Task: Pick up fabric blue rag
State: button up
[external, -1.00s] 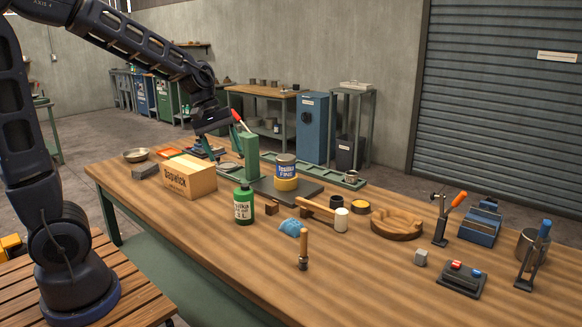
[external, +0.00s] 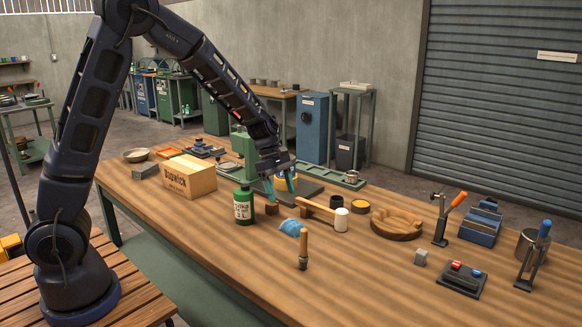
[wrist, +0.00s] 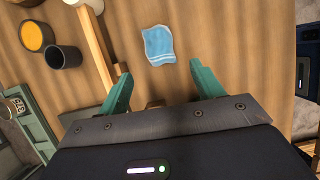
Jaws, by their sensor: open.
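The blue rag (external: 292,227) lies crumpled on the wooden table, between the green bottle and a wooden-handled tool. In the wrist view the rag (wrist: 159,45) lies flat-looking on bare wood, beyond the fingertips and roughly between their lines. My gripper (external: 282,196) is open and empty, with teal fingers pointing down above the table, behind and slightly left of the rag. In the wrist view the two fingers (wrist: 160,74) are spread wide, and nothing is between the tips.
A green bottle (external: 244,206) stands left of the rag. A wooden-handled tool (external: 303,246) stands upright just right of it. The front table area is clear.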

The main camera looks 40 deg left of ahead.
send_over(289, 220)
jog(key=a, duration=0.2)
jog(key=f, duration=0.4)
jog(key=shift+s+d+f, duration=0.1)
jog(key=shift+d+f, duration=0.1)
jog(key=shift+f, duration=0.2)
jog(key=shift+a+x, duration=0.15)
jog(key=shift+x, duration=1.2)
jog(key=shift+a+x, duration=0.15)
jog(key=shift+x, duration=1.25)
jog(key=c, duration=1.1)
jog(key=shift+o, duration=0.2)
